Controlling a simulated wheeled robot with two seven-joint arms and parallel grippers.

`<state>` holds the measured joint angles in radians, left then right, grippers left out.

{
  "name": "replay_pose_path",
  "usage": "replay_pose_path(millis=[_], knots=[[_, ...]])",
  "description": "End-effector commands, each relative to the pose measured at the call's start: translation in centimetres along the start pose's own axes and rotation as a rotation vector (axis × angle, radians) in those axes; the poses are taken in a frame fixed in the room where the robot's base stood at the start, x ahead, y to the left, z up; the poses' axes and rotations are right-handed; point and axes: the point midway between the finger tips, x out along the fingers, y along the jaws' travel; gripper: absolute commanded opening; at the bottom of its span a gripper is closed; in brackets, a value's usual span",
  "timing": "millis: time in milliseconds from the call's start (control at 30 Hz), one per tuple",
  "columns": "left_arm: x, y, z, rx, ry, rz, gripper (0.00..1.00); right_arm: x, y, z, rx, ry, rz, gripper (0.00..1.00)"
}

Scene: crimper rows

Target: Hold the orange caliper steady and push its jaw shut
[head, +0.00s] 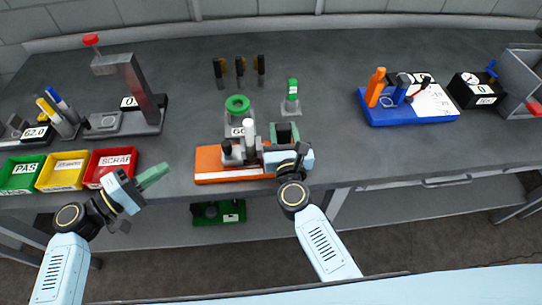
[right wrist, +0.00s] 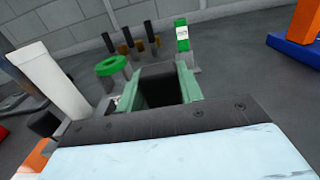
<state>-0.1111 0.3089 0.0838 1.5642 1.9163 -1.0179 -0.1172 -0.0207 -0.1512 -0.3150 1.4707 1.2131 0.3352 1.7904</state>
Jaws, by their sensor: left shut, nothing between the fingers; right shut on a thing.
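The orange caliper (head: 212,165) lies at the front edge of the bench, with a long orange base, a pale strip along its front and dark and white posts standing on it. A white post (right wrist: 48,80) also shows in the right wrist view. My right gripper (head: 284,133) is at the caliper's right end, its green fingers shut on a part of it. In the right wrist view the fingers (right wrist: 162,88) frame a dark part; the exact contact is hidden. My left gripper (head: 153,175) is shut and empty, left of the caliper and apart from it.
Green, yellow and red bins (head: 110,165) stand at the front left. A green ring (head: 237,104) stands behind the caliper, and a green-topped post (head: 292,90) behind my right gripper. A blue tray (head: 410,119) is at the right. Bench between is clear.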

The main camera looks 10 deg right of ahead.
Motion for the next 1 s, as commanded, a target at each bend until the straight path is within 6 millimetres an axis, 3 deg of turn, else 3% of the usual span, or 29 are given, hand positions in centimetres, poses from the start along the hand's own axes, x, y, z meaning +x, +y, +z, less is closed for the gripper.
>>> replay_pose_path(millis=[333,367,567,867,1000], knots=[[0.0,0.0,0.0,0.000,0.000,0.000,0.00,0.0,-0.2,0.0,-0.002,-0.001,-0.004,0.09],[0.0,0.0,0.0,0.000,0.000,0.000,0.00,0.0,-0.2,0.0,-0.002,-0.001,-0.004,0.38],[0.0,0.0,0.0,0.000,0.000,0.000,0.00,0.0,-0.1,0.0,-0.001,-0.001,-0.002,0.62],[0.0,0.0,0.0,0.000,0.000,0.000,0.00,-0.2,0.0,0.0,-0.001,0.000,-0.001,0.62],[0.0,0.0,0.0,0.000,0.000,0.000,0.00,-1.7,0.0,-0.1,-0.001,0.002,0.000,0.62]])
